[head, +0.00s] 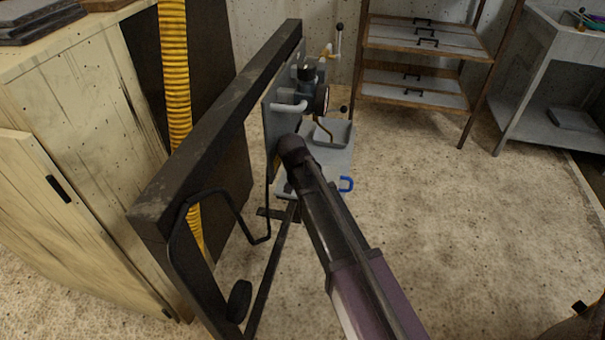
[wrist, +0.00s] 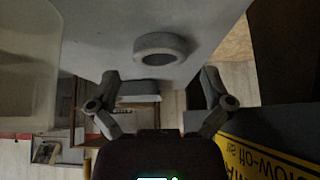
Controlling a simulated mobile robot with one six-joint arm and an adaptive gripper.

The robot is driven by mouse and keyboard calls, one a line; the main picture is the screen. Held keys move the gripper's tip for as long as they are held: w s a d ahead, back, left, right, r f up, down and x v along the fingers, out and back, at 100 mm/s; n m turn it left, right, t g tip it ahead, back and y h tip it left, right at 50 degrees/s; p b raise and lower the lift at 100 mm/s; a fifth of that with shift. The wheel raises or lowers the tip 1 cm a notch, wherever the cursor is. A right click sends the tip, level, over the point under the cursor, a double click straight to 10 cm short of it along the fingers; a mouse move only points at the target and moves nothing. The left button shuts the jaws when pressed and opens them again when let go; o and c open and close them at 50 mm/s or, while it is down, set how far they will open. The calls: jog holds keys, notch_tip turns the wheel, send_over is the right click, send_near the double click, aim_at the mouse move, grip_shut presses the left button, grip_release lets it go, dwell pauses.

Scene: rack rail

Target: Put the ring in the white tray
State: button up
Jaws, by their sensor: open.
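A grey ring (wrist: 160,39) sits on a flat pale grey surface (wrist: 105,30) in the wrist view, its hole towards the camera. My gripper (wrist: 160,77) is open, with one finger on each side of the picture below the ring. Nothing is between the fingers, and the ring lies beyond their tips. In the head view my arm hides the gripper, and I cannot make out the ring. A shallow light grey tray (head: 341,132), likely the white tray, is on the small machine stand. A pale panel fills the left of the wrist view; I cannot tell whether it is the tray.
A long dark beam (head: 215,115) runs close left of my arm, with a black bent tube below it. A yellow hose (head: 175,75) hangs by a wooden cabinet (head: 85,120). Open floor lies to the right.

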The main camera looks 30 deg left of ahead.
jog(key=shift+b+x, duration=0.55)
jog(key=shift+x, duration=0.4)
jog(key=c, duration=1.1)
jog(key=shift+r, duration=0.15)
notch_tip(320, 180, up, 3)
jog(key=p, duration=0.3)
jog(key=shift+r+p, duration=0.2)
jog(key=shift+p, duration=0.15)
jog(key=s+d, duration=0.1)
jog(key=s, duration=0.4)
jog(key=s+d, duration=0.1)
jog(key=s, duration=0.5)
jog(key=s+d, duration=0.2)
jog(key=s, duration=0.4)
jog(key=shift+s+d+f, duration=0.1)
jog(key=shift+s, duration=0.15)
